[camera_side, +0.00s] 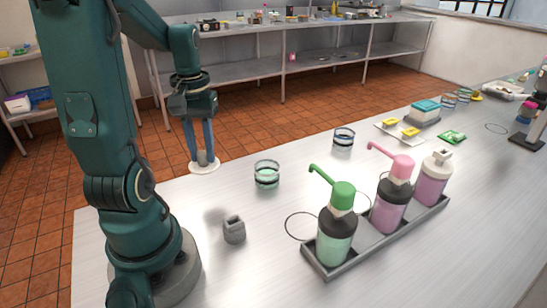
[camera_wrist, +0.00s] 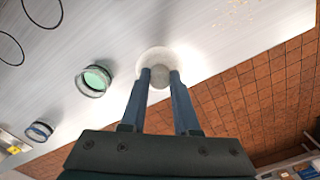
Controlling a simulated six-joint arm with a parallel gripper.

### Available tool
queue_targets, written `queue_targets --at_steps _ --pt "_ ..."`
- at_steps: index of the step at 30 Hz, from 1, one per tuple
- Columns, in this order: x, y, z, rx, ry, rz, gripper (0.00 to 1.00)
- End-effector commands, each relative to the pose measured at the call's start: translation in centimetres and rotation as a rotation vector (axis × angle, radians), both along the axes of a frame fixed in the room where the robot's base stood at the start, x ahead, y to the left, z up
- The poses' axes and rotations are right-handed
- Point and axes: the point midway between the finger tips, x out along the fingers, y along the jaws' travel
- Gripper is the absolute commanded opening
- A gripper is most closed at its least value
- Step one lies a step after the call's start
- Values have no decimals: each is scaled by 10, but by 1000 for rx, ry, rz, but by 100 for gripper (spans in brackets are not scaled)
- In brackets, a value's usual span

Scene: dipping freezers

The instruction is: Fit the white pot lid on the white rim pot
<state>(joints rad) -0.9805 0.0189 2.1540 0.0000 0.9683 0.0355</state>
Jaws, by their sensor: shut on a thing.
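The white pot lid (camera_side: 205,169) is a flat white disc with a grey knob, at the table's far left edge in the side view. My gripper (camera_side: 203,152) points down and is shut on the lid's knob. The wrist view shows the lid (camera_wrist: 152,56) between and beyond my fingertips (camera_wrist: 160,75). I cannot tell whether the lid touches the table. A glass pot (camera_side: 266,174) with a pale rim and green inside stands upright and uncovered, right of the lid and apart from it. It also shows in the wrist view (camera_wrist: 93,81).
A second glass pot (camera_side: 344,138) with a dark blue band stands farther back. A grey rack (camera_side: 376,238) of pump bottles is at front right, a small grey block (camera_side: 234,230) at front left. A white tray (camera_side: 400,131) with yellow items lies behind. Table between is clear.

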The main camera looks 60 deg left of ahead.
Motion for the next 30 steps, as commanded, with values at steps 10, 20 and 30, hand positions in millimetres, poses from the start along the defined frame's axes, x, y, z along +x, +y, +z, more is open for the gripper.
queue_targets --at_steps 10,20,30 --pt "3 4 7 -3 2 17 0" --pt "71 12 34 8 -7 -132 0" --pt "135 -19 34 6 -7 -339 0"
